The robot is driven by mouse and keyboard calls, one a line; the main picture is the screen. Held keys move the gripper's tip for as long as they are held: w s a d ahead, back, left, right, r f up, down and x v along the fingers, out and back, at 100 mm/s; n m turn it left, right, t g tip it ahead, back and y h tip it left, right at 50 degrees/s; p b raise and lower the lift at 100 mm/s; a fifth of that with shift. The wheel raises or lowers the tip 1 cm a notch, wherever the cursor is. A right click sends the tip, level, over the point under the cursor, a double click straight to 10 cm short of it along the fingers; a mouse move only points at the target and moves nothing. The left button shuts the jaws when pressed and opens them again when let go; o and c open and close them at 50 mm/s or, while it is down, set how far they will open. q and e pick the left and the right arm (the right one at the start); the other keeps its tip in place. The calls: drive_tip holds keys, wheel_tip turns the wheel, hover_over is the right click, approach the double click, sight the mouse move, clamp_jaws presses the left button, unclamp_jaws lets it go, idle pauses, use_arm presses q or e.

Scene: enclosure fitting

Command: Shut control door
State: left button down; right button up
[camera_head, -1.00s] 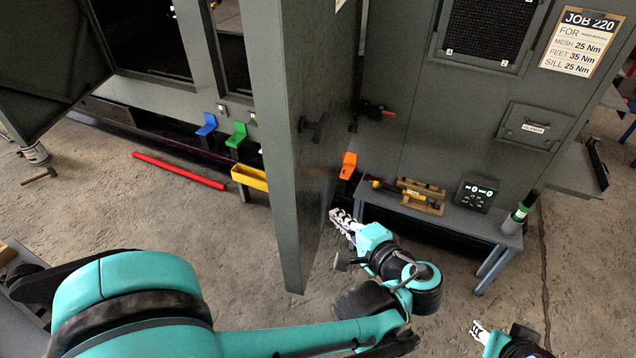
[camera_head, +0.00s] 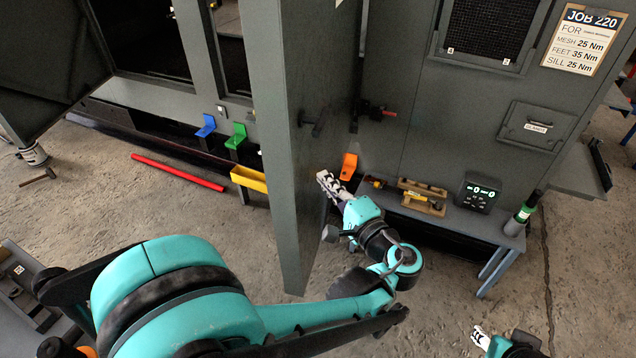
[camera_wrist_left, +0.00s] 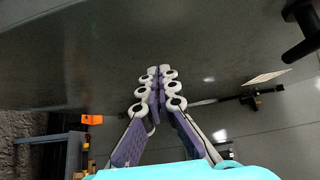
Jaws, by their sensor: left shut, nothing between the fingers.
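The control door (camera_head: 300,160) is a tall grey panel that stands open, its edge towards me in the head view. Its broad face fills much of the left wrist view (camera_wrist_left: 90,60), with a dark handle (camera_wrist_left: 302,30) at the upper right. My left gripper (camera_head: 326,178) is shut and empty, on the right side of the door and close to its face. In the left wrist view its fingers (camera_wrist_left: 158,72) are together; I cannot tell if they touch the door. My right gripper (camera_head: 478,334) shows small at the lower right, too small to judge.
A low bench (camera_head: 425,213) with tools and a torque display (camera_head: 478,194) stands right of the left arm. An orange bracket (camera_head: 348,166) is behind the gripper. Blue (camera_head: 206,125) and green (camera_head: 236,136) brackets, a yellow tray (camera_head: 249,178) and a red bar (camera_head: 178,172) lie left of the door.

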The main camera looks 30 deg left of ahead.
use_arm(q)
drive_tip(key=shift+s+a, duration=0.3)
drive_tip(key=shift+a, duration=0.75)
use_arm(e)
drive_tip(key=shift+f, duration=0.2)
use_arm(q)
drive_tip(key=shift+a, duration=0.1)
